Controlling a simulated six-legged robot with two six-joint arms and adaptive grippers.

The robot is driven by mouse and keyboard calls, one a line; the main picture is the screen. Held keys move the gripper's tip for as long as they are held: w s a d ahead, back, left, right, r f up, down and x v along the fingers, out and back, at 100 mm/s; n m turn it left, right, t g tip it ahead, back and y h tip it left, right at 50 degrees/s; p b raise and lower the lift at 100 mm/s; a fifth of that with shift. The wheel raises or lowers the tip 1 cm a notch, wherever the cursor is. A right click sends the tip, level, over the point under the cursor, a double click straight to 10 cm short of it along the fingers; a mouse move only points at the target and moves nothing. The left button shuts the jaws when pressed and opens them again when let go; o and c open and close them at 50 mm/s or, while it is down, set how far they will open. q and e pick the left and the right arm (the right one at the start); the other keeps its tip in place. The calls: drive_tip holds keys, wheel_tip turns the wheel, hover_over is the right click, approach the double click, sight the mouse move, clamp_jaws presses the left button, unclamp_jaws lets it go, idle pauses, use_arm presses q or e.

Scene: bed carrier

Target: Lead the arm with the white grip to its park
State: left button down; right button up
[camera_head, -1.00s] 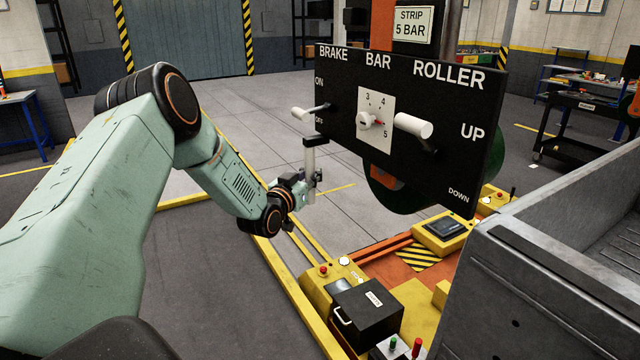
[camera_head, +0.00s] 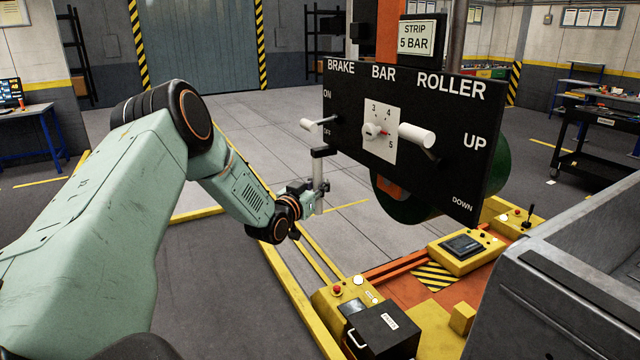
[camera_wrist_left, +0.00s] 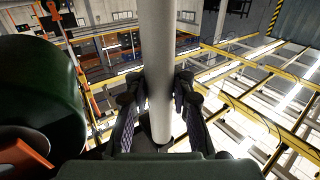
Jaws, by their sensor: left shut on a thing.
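The white grip (camera_head: 318,172) is an upright pale cylinder under a dark block (camera_head: 320,152), just left of and below the black panel's left edge. My left gripper (camera_head: 311,196) is shut on its lower part. In the left wrist view the grip (camera_wrist_left: 158,60) rises between the two dark fingers of my left gripper (camera_wrist_left: 160,108). The rest of the arm that bears the grip cannot be made out. No park is clearly seen. My right gripper is not in view.
The black panel (camera_head: 455,125) has a white brake lever (camera_head: 308,125), a bar dial (camera_head: 372,130) and a white roller lever (camera_head: 417,135). A green roller (camera_head: 405,197) is behind it. Yellow rails (camera_head: 290,280) run below. A grey bin (camera_head: 570,285) stands at right. Open floor lies left.

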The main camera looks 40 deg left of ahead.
use_arm(q)
drive_tip(key=shift+s+a+f, duration=0.2)
drive_tip(key=shift+a+f, duration=0.05)
drive_tip(key=shift+a, duration=0.25)
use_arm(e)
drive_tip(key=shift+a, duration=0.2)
use_arm(q)
drive_tip(key=shift+w+a+f, duration=0.1)
drive_tip(key=shift+f, duration=0.1)
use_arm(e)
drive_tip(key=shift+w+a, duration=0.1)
use_arm(q)
drive_tip(key=c, duration=1.6)
unclamp_jaws()
drive_tip(key=shift+o, duration=1.3)
drive_tip(key=shift+s+r, duration=0.3)
drive_tip(key=shift+s, duration=0.05)
drive_tip(key=shift+o, duration=1)
drive_tip(key=shift+r, duration=0.1)
drive_tip(key=shift+w, duration=0.4)
drive_tip(key=s+d, duration=0.2)
drive_tip(key=s, duration=1)
drive_tip(key=shift+d, duration=0.25)
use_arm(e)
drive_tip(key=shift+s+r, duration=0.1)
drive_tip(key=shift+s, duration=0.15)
